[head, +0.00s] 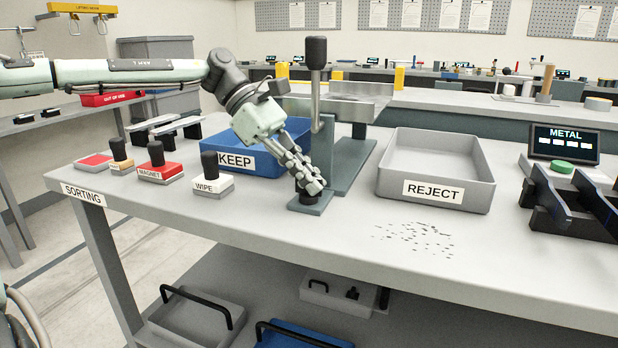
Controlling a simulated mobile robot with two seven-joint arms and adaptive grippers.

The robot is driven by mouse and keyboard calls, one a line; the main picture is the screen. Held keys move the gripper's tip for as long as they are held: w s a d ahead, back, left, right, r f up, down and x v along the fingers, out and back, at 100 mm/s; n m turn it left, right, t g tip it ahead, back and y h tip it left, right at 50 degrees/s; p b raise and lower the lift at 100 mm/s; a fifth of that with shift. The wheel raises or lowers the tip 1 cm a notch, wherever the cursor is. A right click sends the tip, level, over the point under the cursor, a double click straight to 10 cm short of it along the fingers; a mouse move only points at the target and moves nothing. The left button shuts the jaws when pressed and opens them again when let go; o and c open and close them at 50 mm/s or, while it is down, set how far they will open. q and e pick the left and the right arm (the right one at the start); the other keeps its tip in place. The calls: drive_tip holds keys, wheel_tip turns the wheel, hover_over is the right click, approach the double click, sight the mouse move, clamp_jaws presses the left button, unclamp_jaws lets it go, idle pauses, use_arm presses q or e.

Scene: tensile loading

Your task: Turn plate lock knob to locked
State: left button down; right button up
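A small dark knob (308,197) sits low on the flat foot plate (312,208) of a grey-green stand on the sorting table. I take it to be the plate lock knob; its markings and turn position cannot be read. My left gripper (314,187) reaches down from the upper left with its fingertips right at the knob, hiding much of it. The fingers look close together, but I cannot tell whether they grip the knob. A lever with a black handle (316,53) rises upright from the stand, behind the gripper. My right gripper is not in view.
The blue KEEP tray (215,140) stands behind and left of the gripper, and the grey REJECT tray (436,203) to its right. The WIPE block (212,186) and MAGNET block (160,174) stand left. Dark scraps (415,237) lie on the table (330,260) in front.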

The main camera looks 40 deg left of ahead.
use_arm(q)
drive_tip(key=c, duration=1.7)
unclamp_jaws()
drive_tip(key=shift+f, duration=0.1)
drive_tip(key=shift+a, duration=0.1)
drive_tip(key=v, duration=1.2)
